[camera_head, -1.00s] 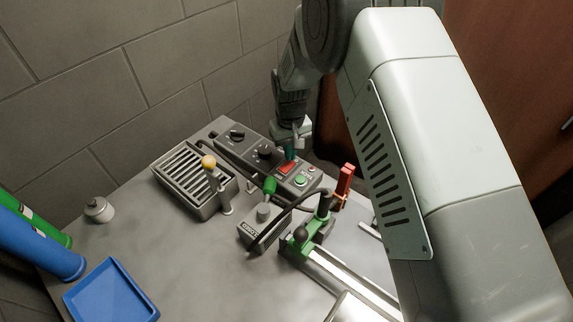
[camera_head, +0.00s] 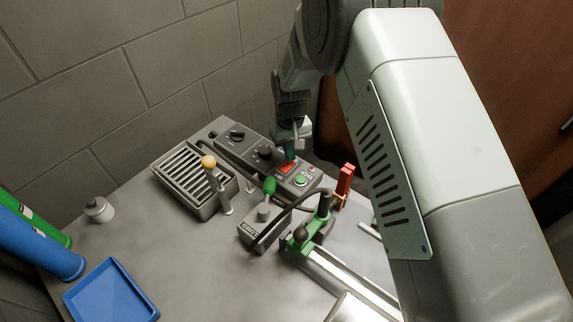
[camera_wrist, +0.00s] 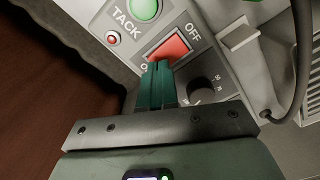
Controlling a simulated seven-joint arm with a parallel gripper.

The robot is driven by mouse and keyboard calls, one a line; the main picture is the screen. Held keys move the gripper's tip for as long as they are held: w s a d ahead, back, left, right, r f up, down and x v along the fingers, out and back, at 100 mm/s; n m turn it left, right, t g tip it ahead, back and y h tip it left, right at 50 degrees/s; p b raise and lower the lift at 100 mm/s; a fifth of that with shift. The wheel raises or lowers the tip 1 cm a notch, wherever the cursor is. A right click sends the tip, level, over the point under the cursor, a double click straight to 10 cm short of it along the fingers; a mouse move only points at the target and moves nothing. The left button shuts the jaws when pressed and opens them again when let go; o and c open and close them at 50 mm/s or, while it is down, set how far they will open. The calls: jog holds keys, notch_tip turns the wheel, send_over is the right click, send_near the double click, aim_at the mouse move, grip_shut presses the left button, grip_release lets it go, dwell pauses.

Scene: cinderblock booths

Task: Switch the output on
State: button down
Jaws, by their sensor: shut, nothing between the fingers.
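The control panel (camera_head: 262,152) is a long dark box on the table, with black knobs, a red rocker switch (camera_head: 286,168) and a green button (camera_head: 301,181). In the wrist view the red switch (camera_wrist: 170,48) lies between an "OFF" label and a partly covered label starting with "O". The green button (camera_wrist: 145,8) is beyond it, by the word "TACK". My gripper (camera_head: 291,156) is shut and empty. In the wrist view its green fingertips (camera_wrist: 157,66) are at the switch's near edge, on the side away from "OFF"; I cannot tell whether they touch it.
A grey slotted box (camera_head: 190,183), a yellow-knobbed lever (camera_head: 209,162) and a green-handled lever (camera_head: 269,186) stand close by. A green clamp fixture (camera_head: 318,225) and red clamp (camera_head: 344,183) are to the right. A blue tray (camera_head: 110,290) lies front left.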

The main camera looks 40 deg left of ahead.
jog(key=shift+f, duration=0.85)
dwell(0.3)
jog(key=shift+r, duration=3.5)
